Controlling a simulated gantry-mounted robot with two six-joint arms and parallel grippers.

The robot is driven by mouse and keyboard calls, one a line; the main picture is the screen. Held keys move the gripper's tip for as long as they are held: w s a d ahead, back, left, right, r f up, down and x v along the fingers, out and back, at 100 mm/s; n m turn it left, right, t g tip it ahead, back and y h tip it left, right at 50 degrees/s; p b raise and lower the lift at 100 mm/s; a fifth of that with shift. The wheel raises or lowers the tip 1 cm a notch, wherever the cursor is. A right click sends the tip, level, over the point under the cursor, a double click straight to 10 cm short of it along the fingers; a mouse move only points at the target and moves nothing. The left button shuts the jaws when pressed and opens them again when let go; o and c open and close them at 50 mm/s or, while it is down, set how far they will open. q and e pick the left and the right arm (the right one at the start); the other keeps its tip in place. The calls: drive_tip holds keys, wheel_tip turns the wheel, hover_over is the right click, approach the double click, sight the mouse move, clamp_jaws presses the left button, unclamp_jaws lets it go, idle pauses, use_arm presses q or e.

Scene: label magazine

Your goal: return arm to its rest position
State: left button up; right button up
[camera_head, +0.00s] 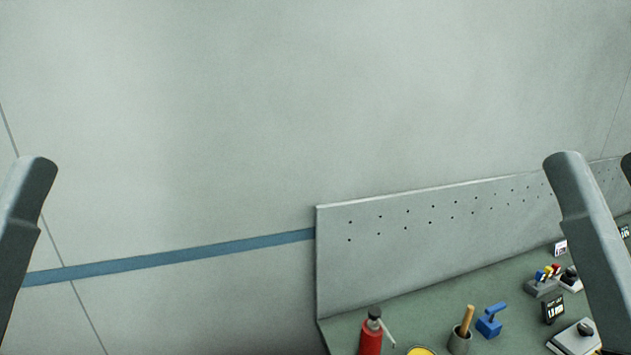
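Part of my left arm (22,225) rises at the left edge of the head view, with its rounded grey upper end showing. Part of my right arm (592,235) rises at the right, in front of the bench's right side. Both arms stand apart from the things on the bench. Neither gripper shows, so I cannot see their fingers or anything they may hold.
A green bench (455,298) with a perforated back panel (400,255) fills the lower right. On it are a red bottle (370,338), a cup with a wooden handle (460,340), a blue tool (489,322) and a small dark display (553,309). The wall at left is clear.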

wheel_tip(320, 180, up, 26)
drive_tip(key=p, duration=2.2)
drive_tip(key=shift+f, duration=0.15)
drive_tip(key=shift+w, duration=0.1)
